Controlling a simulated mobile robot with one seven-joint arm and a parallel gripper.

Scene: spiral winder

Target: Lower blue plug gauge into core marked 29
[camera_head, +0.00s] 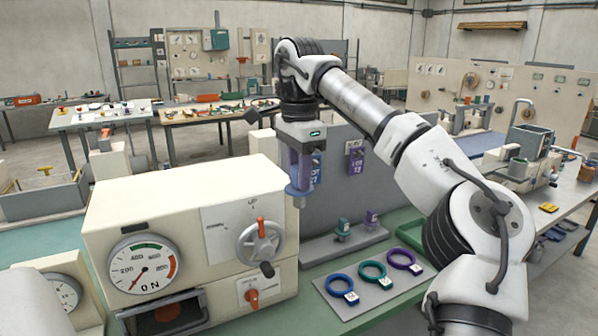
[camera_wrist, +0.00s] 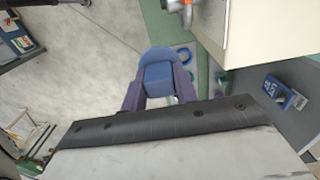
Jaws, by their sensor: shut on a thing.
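My gripper (camera_head: 300,172) is shut on the blue plug gauge (camera_head: 297,191), held upright in the air between the cream machine and the grey panel. The gauge's blue top also shows between the fingers in the wrist view (camera_wrist: 158,76). Three ring-shaped cores lie on a grey plate (camera_head: 345,305) to the right and below: a blue ring (camera_head: 328,287), a green ring (camera_head: 361,271) and a purple ring (camera_head: 391,257). Each has a white tag, too small to read, so I cannot tell which is marked 29. The gauge is apart from all the rings.
The cream machine (camera_head: 185,225) with dial and handwheel stands close left of my gripper. A green gauge (camera_head: 343,228) and a purple gauge (camera_head: 372,219) stand on a grey ledge behind the rings. Label holders hang on the grey panel (camera_head: 335,190). A green tray (camera_head: 408,230) lies right.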

